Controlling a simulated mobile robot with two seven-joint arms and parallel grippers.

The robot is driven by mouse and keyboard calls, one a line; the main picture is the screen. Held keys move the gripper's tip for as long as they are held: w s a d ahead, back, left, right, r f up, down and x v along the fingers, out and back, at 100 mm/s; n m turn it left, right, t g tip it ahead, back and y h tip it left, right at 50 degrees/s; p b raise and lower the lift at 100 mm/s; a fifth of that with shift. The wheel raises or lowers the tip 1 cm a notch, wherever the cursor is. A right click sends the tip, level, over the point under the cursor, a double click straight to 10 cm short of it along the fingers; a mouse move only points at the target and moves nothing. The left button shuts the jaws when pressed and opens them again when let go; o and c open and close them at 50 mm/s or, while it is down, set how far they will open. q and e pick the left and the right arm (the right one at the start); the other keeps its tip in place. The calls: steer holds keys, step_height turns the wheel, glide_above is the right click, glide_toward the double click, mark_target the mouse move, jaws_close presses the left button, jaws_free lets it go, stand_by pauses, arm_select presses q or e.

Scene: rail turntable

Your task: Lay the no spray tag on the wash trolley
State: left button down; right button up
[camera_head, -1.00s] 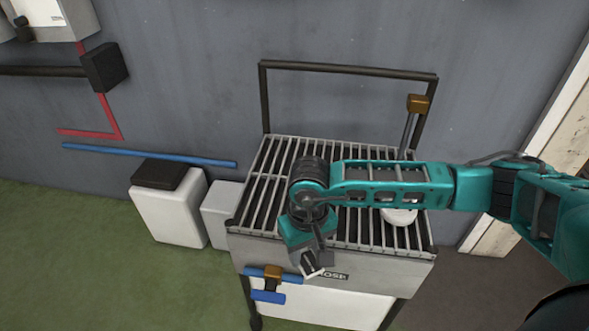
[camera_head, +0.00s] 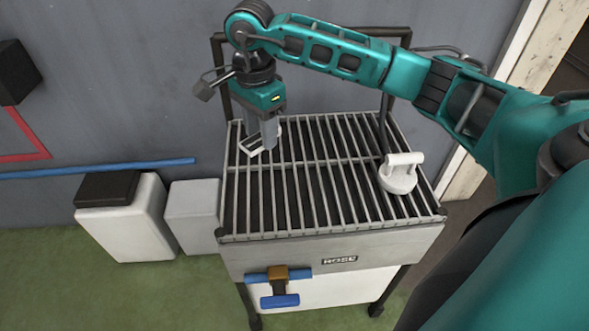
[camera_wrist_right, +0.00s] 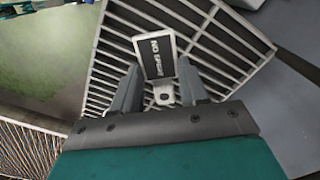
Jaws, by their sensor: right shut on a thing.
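The wash trolley (camera_head: 345,250) is a grey cart with a slatted metal top and a labelled front. The no spray tag (camera_wrist_right: 156,57), a dark plate with a pale rim and white lettering, is between the fingers of my right gripper (camera_wrist_right: 160,88) in the wrist view. In the head view, my right gripper (camera_head: 262,140) points down over the far left part of the slats, shut on the tag. My left gripper is not in view.
A white round piece with a handle (camera_head: 399,178) sits at the right of the slats. A blue-handled fitting (camera_head: 278,285) is on the trolley's front. White boxes (camera_head: 130,225) stand left of it. The middle and front slats are clear.

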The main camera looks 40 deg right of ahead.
step_height(320, 180, up, 6)
steer(key=w+d+m+b, duration=0.1)
steer(key=w+d+m, duration=0.1)
steer(key=m, duration=0.5)
steer(key=b, duration=0.2)
glide_above(271, 180)
steer(key=shift+m, duration=0.4)
step_height(271, 180, down, 15)
steer(key=shift+r, duration=0.2)
steer(key=shift+f, duration=0.95)
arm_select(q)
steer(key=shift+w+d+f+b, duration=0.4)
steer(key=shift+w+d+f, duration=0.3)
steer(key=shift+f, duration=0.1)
arm_select(e)
steer(key=shift+f, duration=1.75)
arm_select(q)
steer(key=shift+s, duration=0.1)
arm_select(e)
steer(key=shift+f, duration=0.1)
steer(key=o, duration=1)
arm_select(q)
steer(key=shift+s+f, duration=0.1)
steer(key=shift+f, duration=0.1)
